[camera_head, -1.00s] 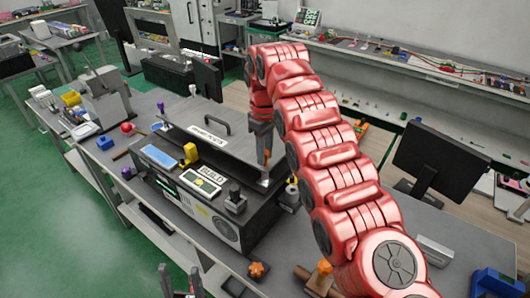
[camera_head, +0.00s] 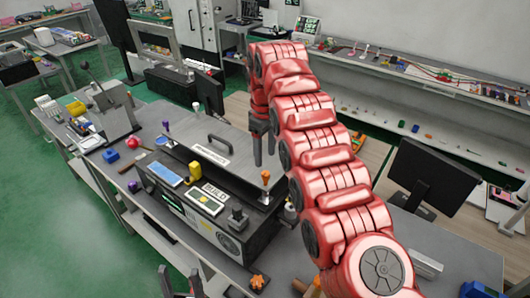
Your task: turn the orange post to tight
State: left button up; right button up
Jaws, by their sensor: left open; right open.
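The orange post (camera_head: 265,177) stands upright at the right end of the grey machine (camera_head: 237,238), its orange knob on a thin stem. My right gripper (camera_head: 264,160), on the red arm, points down just behind and above the knob in the picture. Its two dark fingers are apart with nothing seen between them, and it appears clear of the post. Any tight marking by the post is too small to read. My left gripper (camera_head: 180,284) shows at the bottom edge, open and empty, well in front of the machine.
An orange star-shaped knob (camera_head: 257,282) is near the bench's front. A monitor (camera_head: 433,185) stands at right. My red arm hides part of the bench.

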notch_tip(320, 180, up, 10)
jog(key=p, duration=0.8)
jog(key=shift+f, duration=0.25)
